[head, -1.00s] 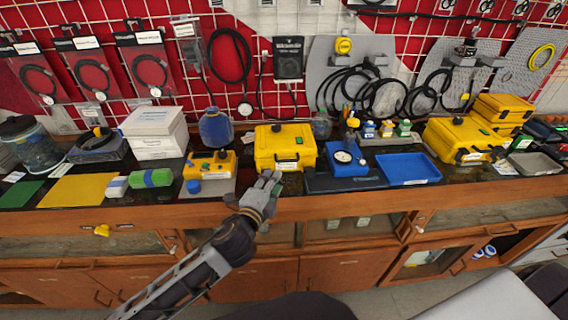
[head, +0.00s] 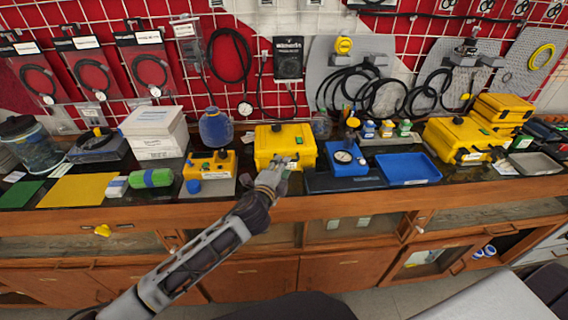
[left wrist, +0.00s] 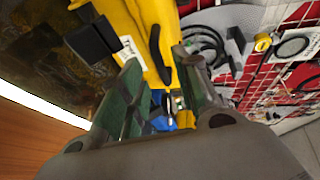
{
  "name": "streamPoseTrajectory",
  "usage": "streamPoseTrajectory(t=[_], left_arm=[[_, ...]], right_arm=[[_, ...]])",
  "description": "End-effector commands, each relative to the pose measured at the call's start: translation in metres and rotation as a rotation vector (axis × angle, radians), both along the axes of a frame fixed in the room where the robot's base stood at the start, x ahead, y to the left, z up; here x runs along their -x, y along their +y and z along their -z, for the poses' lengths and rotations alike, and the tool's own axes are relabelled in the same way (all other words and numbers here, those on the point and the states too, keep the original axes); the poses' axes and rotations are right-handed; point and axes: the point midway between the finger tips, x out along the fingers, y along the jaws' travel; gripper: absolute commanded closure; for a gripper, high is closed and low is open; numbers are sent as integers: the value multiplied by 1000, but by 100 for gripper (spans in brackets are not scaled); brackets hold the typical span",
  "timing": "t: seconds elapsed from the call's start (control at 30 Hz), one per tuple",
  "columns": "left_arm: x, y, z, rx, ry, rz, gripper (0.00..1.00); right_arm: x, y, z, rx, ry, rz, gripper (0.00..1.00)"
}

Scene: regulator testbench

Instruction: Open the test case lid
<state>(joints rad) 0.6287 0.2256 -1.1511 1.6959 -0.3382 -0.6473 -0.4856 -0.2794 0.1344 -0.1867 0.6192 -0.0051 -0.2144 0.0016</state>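The test case is most likely the yellow case (head: 285,142) in the middle of the counter, with its lid shut. In the left wrist view the yellow case (left wrist: 143,14) fills the top, with a black latch or handle piece (left wrist: 160,55) close to the fingertips. The left gripper (left wrist: 158,80) has its two fingers apart, with nothing clearly between them. Whether it touches the case I cannot tell. My right gripper is not in view.
A yellow box with knobs (head: 210,165) stands left of the case. A blue gauge block (head: 346,160) and a blue tray (head: 408,168) lie to the right. More yellow cases (head: 463,137) stand farther right. Hoses hang on the red wall behind.

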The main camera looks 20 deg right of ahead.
Motion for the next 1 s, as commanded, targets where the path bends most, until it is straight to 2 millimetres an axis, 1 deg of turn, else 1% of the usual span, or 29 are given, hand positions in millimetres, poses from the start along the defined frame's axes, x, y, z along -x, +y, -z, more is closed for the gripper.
streamPoseTrajectory(t=[0.2,0.4,0.83,0.87,1.0], left_arm=[[-14,-10,3,-1,-1,-1,68],[-23,-17,4,1,-1,0,68],[-26,-19,6,0,0,0,68],[-26,-19,6,0,0,-1,69],[-26,-19,6,0,0,0,87]], right_arm=[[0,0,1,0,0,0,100],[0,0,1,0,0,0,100],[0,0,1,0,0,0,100],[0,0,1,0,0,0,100],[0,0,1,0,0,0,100]])
